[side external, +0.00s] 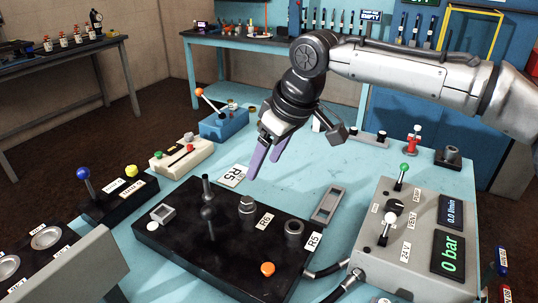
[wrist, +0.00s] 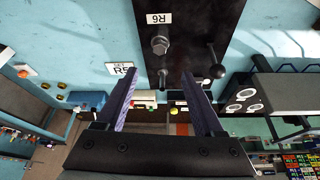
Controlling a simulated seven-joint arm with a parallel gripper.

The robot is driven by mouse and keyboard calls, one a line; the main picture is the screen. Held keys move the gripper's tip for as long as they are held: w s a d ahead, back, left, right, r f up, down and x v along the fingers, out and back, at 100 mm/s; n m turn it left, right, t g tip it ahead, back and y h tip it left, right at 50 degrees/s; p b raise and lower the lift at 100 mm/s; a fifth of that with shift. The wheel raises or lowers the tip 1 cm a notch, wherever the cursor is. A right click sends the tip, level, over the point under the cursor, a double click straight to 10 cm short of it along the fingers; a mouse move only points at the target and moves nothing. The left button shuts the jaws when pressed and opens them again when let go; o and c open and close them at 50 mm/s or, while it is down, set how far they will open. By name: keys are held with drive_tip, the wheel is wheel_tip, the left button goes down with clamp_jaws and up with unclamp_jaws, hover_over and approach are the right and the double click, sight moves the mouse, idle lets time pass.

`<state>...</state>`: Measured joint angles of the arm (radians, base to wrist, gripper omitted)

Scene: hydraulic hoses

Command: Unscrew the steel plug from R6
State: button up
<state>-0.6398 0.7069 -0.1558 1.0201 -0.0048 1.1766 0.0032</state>
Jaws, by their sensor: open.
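The steel plug (side external: 247,205) stands upright in the top of the black block (side external: 185,255), beside the label R6 (side external: 265,222). In the wrist view the plug (wrist: 160,45) shows a hexagonal head, with the R6 label (wrist: 158,18) above it. My gripper (side external: 263,168) is open and empty, its two purple fingers angled down, above and apart from the plug. In the wrist view the fingers of my gripper (wrist: 160,80) are spread wide, and the plug shows beyond the gap between their tips. Nothing hides the plug's head.
A ring-shaped port (side external: 293,228) marked R5 is right of the plug. A dark lever (side external: 206,190) rises left of it. An orange knob (side external: 267,269) is on the block's front. A grey control box (side external: 415,235) reading 0 bar stands right.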

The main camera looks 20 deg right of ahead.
sight(248, 199)
drive_tip(key=x, duration=1.3)
drive_tip(key=shift+d, duration=0.1)
clamp_jaws()
drive_tip(key=n+g, duration=0.1)
drive_tip(key=n, duration=0.2)
drive_tip(key=n+g+y, duration=0.1)
drive_tip(key=n, duration=0.2)
drive_tip(key=shift+d, duration=0.1)
drive_tip(key=shift+w, duration=0.1)
